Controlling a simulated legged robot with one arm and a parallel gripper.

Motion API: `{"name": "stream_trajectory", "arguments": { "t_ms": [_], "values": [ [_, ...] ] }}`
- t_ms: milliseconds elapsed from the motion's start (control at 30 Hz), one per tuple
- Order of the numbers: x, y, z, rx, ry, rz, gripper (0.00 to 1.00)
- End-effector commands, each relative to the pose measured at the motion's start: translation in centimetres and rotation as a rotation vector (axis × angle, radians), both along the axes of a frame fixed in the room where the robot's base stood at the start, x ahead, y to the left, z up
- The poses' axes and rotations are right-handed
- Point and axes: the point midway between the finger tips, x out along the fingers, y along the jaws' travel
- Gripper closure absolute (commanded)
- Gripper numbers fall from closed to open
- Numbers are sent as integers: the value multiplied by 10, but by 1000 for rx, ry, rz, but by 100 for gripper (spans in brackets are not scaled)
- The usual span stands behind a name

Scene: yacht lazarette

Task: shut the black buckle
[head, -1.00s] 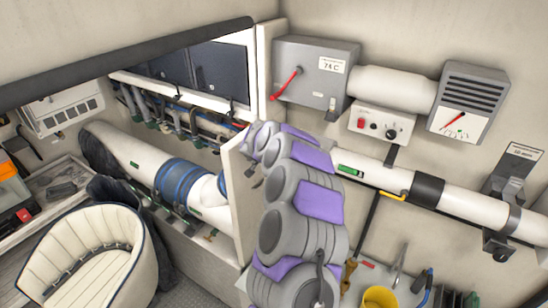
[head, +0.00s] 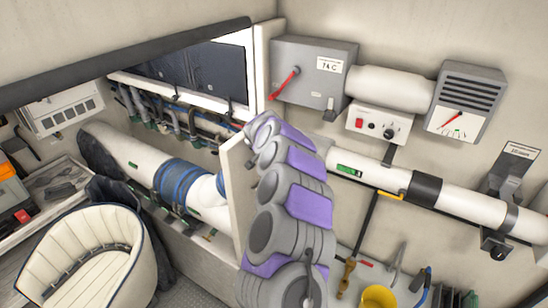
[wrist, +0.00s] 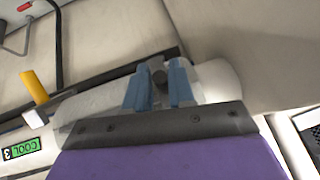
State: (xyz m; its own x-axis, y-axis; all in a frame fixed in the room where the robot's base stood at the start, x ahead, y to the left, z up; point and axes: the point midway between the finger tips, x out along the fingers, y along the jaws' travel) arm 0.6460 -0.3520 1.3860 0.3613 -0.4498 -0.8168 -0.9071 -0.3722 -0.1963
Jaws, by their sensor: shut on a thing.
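In the wrist view my gripper (wrist: 153,85) has its two blue fingers close together on a dark, rounded piece (wrist: 158,75). It looks to be part of the black buckle, but its shape is mostly hidden and I cannot tell how far it is closed. A dark bar or strap runs just behind the fingers. A white duct lies behind them, with a green COOL label (wrist: 20,150) and a yellow handle (wrist: 34,85) to the left. In the head view my grey and purple arm hides the fingers and the gripped piece.
The white pipe (head: 465,205) runs along the right wall, with a black band and a yellow handle (head: 390,195). A pale upright panel (head: 238,195) stands close left of my arm. A cream seat (head: 85,255) and a yellow bucket (head: 379,297) are below.

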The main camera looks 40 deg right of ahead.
Motion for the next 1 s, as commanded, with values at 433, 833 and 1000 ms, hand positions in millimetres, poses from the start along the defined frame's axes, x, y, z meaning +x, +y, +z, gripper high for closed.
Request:
{"name": "stream_trajectory", "arguments": {
  "t_ms": [433,833,1000],
  "values": [
    [0,1,2,-1,-5,2,60],
    [-5,6,12,1,-5,2,60],
    [-14,18,31,1,-5,3,60]
  ]
}}
